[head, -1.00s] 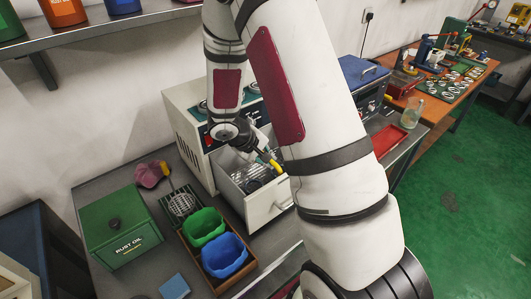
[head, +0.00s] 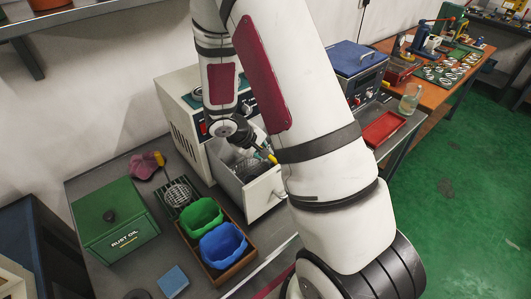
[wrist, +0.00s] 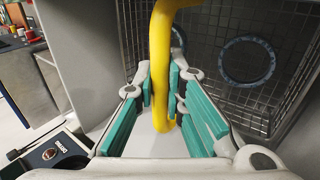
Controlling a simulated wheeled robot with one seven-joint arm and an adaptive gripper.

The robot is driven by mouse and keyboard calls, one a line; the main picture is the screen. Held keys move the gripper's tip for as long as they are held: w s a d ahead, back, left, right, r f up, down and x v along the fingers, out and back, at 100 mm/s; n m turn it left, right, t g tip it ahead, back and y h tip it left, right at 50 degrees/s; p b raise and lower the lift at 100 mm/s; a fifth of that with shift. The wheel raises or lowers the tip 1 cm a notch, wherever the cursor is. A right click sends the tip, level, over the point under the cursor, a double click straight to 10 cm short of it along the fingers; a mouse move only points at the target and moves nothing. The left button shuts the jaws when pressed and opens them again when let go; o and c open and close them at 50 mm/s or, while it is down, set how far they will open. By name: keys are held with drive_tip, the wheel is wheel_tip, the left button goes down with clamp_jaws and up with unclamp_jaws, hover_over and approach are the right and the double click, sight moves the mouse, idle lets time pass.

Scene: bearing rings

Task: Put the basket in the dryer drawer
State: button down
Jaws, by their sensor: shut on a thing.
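The basket (wrist: 205,35) is dark wire mesh with a yellow handle (wrist: 160,70). In the wrist view it holds a blue-grey ring (wrist: 248,60), and part of another ring shows behind the handle. My gripper (wrist: 160,100) has its teal pads closed on the handle. In the head view the open dryer drawer (head: 265,193) is a grey-white box pulled out from the dryer (head: 185,110). My gripper (head: 258,150) is over the drawer, with the basket within its walls. I cannot tell whether the basket touches the drawer floor. My arm hides part of the drawer.
A wooden tray (head: 246,262) holding green (head: 201,217) and blue (head: 222,245) bins stands in front of the drawer. A green rust oil box (head: 115,225) is at left, a wire rack (head: 178,193) beside it. A red tray (head: 384,128) lies at right.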

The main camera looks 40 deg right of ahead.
drive_tip(key=shift+f, duration=0.15)
drive_tip(key=c, duration=1.6)
unclamp_jaws()
drive_tip(key=shift+r+p, duration=2.45)
drive_tip(key=shift+r, duration=3.05)
drive_tip(key=shift+r, duration=0.1)
